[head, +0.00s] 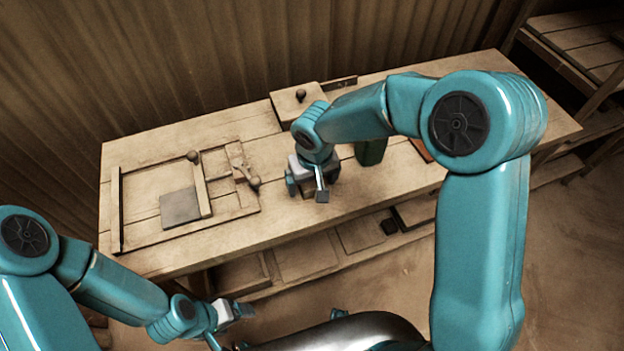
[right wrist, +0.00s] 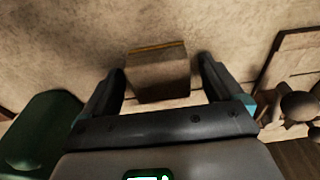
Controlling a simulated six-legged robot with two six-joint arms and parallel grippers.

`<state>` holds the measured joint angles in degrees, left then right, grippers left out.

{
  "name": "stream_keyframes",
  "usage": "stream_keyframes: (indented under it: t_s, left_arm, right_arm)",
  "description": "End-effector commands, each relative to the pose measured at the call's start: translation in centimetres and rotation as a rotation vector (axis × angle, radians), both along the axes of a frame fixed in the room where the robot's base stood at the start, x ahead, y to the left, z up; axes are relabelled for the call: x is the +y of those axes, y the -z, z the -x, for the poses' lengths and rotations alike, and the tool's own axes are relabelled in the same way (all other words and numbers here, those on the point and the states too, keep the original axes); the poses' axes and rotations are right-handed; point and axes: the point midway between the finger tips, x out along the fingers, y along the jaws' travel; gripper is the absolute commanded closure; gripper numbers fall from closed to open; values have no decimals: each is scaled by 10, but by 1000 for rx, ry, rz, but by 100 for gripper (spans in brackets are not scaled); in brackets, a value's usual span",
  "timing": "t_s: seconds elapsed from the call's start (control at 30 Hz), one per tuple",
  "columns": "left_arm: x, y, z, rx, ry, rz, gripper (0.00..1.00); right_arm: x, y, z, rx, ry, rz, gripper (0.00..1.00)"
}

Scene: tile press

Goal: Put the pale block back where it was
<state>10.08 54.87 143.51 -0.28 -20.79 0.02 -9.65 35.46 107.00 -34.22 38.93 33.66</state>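My right gripper (head: 308,192) is low over the front middle of the workbench. In the right wrist view its two fingers (right wrist: 162,70) are apart, one on each side of a small block (right wrist: 158,74). The block looks brownish-grey with a thin orange-yellow edge, and a gap shows between it and each finger. Whether it is the pale block is hard to tell in this light. In the head view a small tan part of it (head: 308,193) shows between the fingers. My left gripper (head: 230,313) is low in front of the bench, its fingers too small to read.
A wooden frame (head: 117,212) with a grey plate (head: 180,208) and a knobbed bar (head: 202,190) is at the bench's left. A knobbed box (head: 290,105) stands at the back. A green object (head: 370,152) is right of my right gripper. Trays (head: 305,256) sit on the lower shelf.

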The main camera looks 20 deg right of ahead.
Motion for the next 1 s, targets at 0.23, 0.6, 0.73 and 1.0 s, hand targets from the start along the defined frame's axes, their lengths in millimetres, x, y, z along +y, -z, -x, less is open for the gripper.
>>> stream_keyframes:
  t_s: [0.23, 0.6, 0.73, 1.0]
  left_arm:
    - [0, -1, 0, 0, 0, 0, 22]
    - [0, -6, 0, 0, 0, 0, 22]
    - [0, -7, 0, 0, 0, 0, 22]
    - [0, -9, 0, 0, 0, 0, 22]
  right_arm:
    - [0, -1, 0, 0, 0, 0, 7]
    - [0, -59, 5, -7, 2, -1, 7]
    - [0, -88, 9, -5, 1, -1, 7]
    - [0, -120, 14, -1, 0, -1, 7]
